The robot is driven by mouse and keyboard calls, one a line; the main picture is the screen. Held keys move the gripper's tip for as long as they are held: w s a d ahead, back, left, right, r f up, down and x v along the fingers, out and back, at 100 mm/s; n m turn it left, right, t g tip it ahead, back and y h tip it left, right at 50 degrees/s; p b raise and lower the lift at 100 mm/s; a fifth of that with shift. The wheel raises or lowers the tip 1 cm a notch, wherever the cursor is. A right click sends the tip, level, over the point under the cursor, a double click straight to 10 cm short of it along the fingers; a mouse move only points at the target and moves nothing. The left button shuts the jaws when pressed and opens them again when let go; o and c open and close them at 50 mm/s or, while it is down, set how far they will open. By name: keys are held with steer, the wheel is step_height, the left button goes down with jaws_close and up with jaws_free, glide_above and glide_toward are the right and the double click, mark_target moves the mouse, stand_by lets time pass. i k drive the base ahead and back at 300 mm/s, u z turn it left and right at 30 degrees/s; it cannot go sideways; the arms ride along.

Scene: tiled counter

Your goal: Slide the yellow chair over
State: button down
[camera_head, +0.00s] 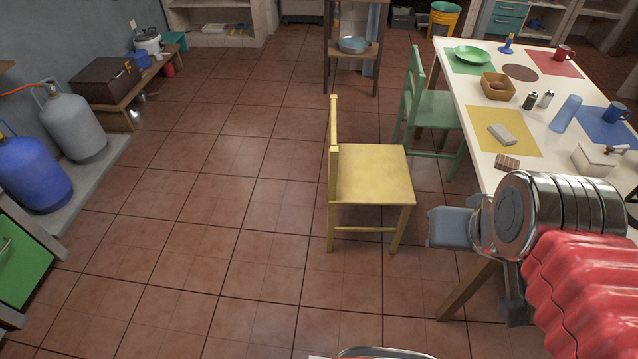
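The yellow chair (372,174) stands upright on the tiled floor in the middle of the view. Its backrest is on its left side and its seat faces right, toward the table. My gripper (440,228) is to the right of the chair and nearer to me, at the end of my red-sleeved arm. A gap shows in the picture between the gripper and the chair's front right leg. Nothing shows in the gripper, but I cannot tell whether its fingers are open or shut.
A white table (470,110) with dishes and mats stands at the right, with a green chair (430,108) beside it behind the yellow chair. A shelf unit (353,50) stands behind. Gas cylinders (72,122) line the left wall. The floor left of the chair is clear.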

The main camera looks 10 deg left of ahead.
mark_target(358, 174)
steer(key=k, duration=0.35)
steer(key=u, duration=0.2)
steer(key=i, duration=0.45)
steer(key=u, duration=0.65)
steer(key=i, duration=0.7)
steer(key=u, duration=0.7)
steer(key=i, duration=2)
steer(key=z, duration=0.1)
